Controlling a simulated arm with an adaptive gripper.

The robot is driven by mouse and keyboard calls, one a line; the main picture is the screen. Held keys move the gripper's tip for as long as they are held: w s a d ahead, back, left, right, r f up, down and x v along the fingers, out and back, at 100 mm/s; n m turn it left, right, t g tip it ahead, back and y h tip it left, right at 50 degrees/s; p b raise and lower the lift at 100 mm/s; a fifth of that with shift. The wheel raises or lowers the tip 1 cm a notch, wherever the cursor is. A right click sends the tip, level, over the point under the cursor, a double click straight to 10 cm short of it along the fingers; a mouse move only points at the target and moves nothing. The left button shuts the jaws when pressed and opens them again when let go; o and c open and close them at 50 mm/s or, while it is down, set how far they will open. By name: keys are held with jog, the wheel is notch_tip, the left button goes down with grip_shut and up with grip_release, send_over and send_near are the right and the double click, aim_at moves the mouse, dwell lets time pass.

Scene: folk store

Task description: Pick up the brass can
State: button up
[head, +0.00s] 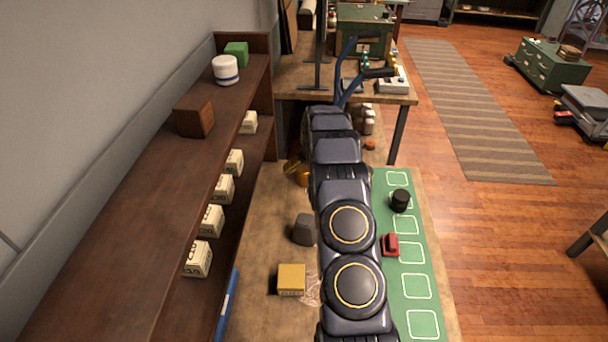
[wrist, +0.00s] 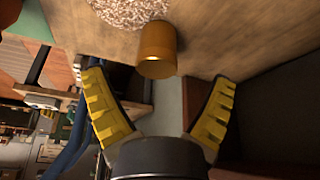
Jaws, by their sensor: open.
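The brass can (head: 303,177) stands on the workbench close to the left side of my arm in the head view, partly hidden. In the wrist view the brass can (wrist: 157,45) is a plain orange-gold cylinder on the wooden top. My gripper (wrist: 160,80) has two yellow ridged fingers spread wide apart with nothing between them. The can is just beyond the fingertips, roughly centred between them.
Wood shavings (wrist: 128,10) lie by the can. A grey block (head: 303,230) and yellow box (head: 291,280) stand nearer on the bench. A green mat (head: 420,287) at right holds a black cylinder (head: 400,200) and red object (head: 390,245). A brown shelf (head: 130,200) borders the left.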

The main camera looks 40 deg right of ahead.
aim_at(304, 177)
jog(key=shift+x, duration=0.95)
jog(key=shift+w+d+f, duration=0.1)
jog(key=shift+w+f, duration=0.05)
jog(key=shift+f, duration=0.1)
jog(key=shift+x, duration=2.4)
jog(key=shift+d, duration=0.15)
jog(key=c, duration=1.2)
